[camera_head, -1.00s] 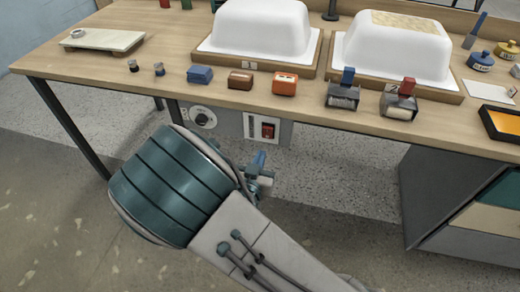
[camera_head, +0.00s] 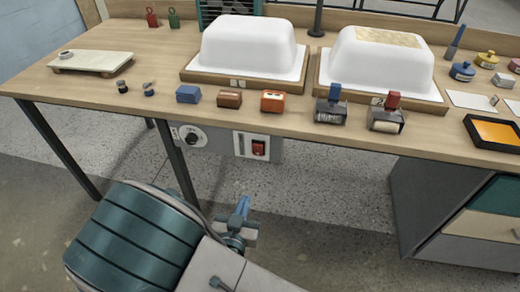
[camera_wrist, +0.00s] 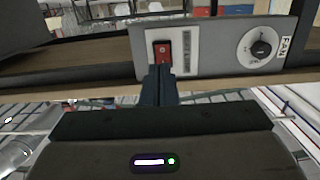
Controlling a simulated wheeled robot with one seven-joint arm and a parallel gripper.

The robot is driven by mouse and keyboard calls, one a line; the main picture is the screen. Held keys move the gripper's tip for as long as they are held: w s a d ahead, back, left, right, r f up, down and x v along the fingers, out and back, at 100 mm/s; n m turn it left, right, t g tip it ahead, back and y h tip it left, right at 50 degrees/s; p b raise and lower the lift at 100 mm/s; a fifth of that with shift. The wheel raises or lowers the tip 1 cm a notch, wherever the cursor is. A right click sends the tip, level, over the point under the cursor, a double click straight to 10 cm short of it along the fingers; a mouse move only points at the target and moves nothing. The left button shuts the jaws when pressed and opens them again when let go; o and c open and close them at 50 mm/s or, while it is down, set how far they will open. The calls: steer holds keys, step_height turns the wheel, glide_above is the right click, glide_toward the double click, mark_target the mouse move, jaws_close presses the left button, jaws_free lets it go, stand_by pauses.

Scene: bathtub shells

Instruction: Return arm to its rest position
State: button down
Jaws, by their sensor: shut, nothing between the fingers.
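My gripper (camera_head: 240,212) is low in front of the workbench, below the control panel in the head view. My arm reaches up to it from the bottom edge. In the wrist view, the narrow fingers (camera_wrist: 160,85) are together and empty. Their tips overlap the lower part of the red switch (camera_wrist: 162,52) in that picture. The head view shows the fingers apart from the red switch (camera_head: 259,148) and below it.
The workbench (camera_head: 60,85) carries two white tub shells (camera_head: 248,45) (camera_head: 380,65) on wooden bases. Small blocks and two tape-like dispensers (camera_head: 331,110) line its front edge. A dial (camera_head: 192,138) sits left of the switch. A drawer cabinet (camera_head: 465,215) stands right; floor between is clear.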

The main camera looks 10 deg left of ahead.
steer(key=w+d+r+m+g+y+p, duration=0.1)
steer(key=w+d+r+g+p, duration=0.1)
steer(key=w+r+g+p, duration=0.3)
steer(key=d+r+g+y+p, duration=0.1)
steer(key=d+r+g+p, duration=0.1)
steer(key=r, duration=0.4)
steer(key=w+d+r+m+g+y+p, duration=0.1)
steer(key=w+d+r+g+p, duration=0.25)
steer(key=r, duration=0.25)
steer(key=s+d+r+g+h+p, duration=0.1)
steer(key=s+d+r+g+p, duration=0.1)
steer(key=s+d+r+p, duration=0.2)
steer(key=s+d+r+n+g+h+p, duration=0.1)
steer(key=s+d+r+p, duration=0.3)
steer(key=s+d+r, duration=0.4)
steer(key=d+r+h, duration=0.1)
steer(key=d+r, duration=0.4)
steer(key=d, duration=0.4)
steer(key=shift+s+d+r+n+g, duration=0.3)
steer(key=shift+s+g, duration=0.05)
steer(key=shift+s, duration=0.05)
